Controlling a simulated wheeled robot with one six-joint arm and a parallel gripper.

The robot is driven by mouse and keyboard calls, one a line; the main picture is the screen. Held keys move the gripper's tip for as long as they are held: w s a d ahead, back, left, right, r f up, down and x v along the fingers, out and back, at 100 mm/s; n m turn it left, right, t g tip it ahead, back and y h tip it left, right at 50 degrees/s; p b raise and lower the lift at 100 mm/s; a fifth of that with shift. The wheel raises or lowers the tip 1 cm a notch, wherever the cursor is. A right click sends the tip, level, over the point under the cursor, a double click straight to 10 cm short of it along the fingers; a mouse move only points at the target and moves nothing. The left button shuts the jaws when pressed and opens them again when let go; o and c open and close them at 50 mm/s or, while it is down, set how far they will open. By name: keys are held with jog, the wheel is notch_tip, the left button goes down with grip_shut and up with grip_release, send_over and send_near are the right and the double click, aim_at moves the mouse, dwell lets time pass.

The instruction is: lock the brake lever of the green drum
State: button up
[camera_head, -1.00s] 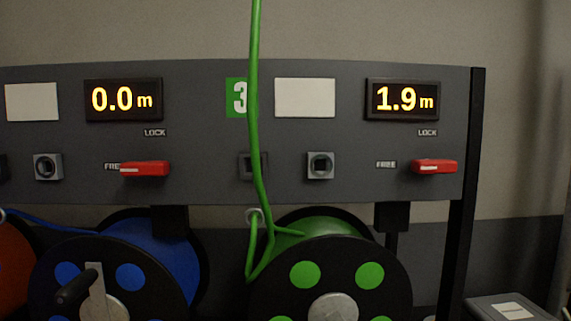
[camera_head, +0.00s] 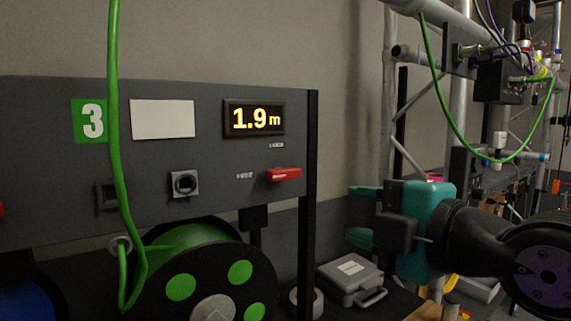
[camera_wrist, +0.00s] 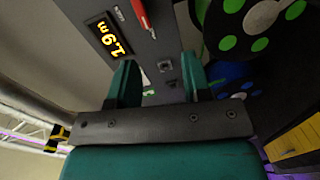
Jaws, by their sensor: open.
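The green drum (camera_head: 195,240) sits under the grey panel by the number 3 sign. Its brake lever (camera_head: 283,174) is a red handle on the panel, lying horizontal, level with the FREE label at its left; the LOCK label is above it. In the wrist view, the red lever (camera_wrist: 141,14) is at the top, beyond my fingertips, and the green drum (camera_wrist: 262,14) is at upper right. My gripper (camera_head: 358,214), teal, is open and empty to the right of the panel, with its fingers pointing left. It also shows open in the wrist view (camera_wrist: 158,72).
A display (camera_head: 254,118) reads 1.9 m above the lever. A green cable (camera_head: 117,150) hangs in front of the panel's left part. A black post (camera_head: 308,190) stands at the panel's right edge. A grey case (camera_head: 350,273) lies below my gripper. A metal truss (camera_head: 455,100) stands at right.

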notch_tip(320, 180, up, 2)
jog(key=n+t, duration=0.1)
jog(key=p, duration=1.1)
send_near(290, 173)
jog(key=p+x, duration=0.4)
jog(key=x, duration=0.5)
jog(key=shift+w+a, duration=0.2)
jog(key=shift+p+x, duration=0.3)
jog(key=shift+x, duration=0.5)
jog(key=shift+f, duration=0.15)
jog(key=shift+c, duration=0.4)
grip_shut()
